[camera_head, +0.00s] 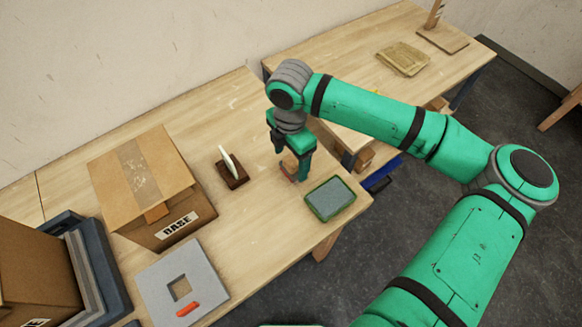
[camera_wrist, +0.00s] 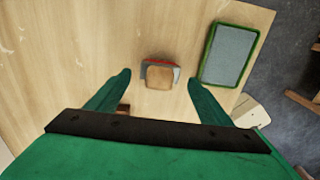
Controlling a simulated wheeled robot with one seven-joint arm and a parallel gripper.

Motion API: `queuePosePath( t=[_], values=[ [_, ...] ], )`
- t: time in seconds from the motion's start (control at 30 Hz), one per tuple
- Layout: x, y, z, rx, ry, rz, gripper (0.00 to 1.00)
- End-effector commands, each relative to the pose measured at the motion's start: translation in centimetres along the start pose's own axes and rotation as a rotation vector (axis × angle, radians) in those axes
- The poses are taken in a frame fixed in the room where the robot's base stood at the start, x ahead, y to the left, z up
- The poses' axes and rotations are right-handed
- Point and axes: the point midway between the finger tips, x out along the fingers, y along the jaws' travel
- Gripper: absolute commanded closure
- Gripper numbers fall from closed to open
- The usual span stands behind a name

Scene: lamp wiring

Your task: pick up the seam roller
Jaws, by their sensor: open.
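What looks like the seam roller (camera_wrist: 158,77) stands on the wooden table, with a tan wooden top and red and grey parts at its edges in the wrist view. My gripper (camera_wrist: 159,78) is open, with one green finger to either side of it and a gap on both sides. In the head view my gripper (camera_head: 293,170) points down at the table, and its fingers partly hide the tan and reddish piece (camera_head: 289,165) between them. I cannot tell the exact height of the fingertips.
A green-rimmed grey tray (camera_head: 330,198) lies close to the right, near the table edge. A dark block with an upright white piece (camera_head: 229,168) stands to the left. Further left are a cardboard box (camera_head: 150,185) and a grey plate (camera_head: 160,280) bearing a red piece.

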Motion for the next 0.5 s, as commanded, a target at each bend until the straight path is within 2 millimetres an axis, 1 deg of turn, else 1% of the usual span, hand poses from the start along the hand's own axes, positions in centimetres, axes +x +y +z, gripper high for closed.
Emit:
queuePosePath(
  t=[0.1, 0.2, 0.3, 0.5],
  values=[
    [1.7, 0.0, 0.2, 0.002, 0.0, -0.003, 0.27],
    [2.7, 0.0, 0.2, 0.003, 0.0, -0.001, 0.27],
    [3.1, 0.0, 0.2, 0.004, 0.0, -0.001, 0.27],
    [3.1, 0.0, 0.2, 0.004, 0.0, -0.001, 0.27]
  ],
)
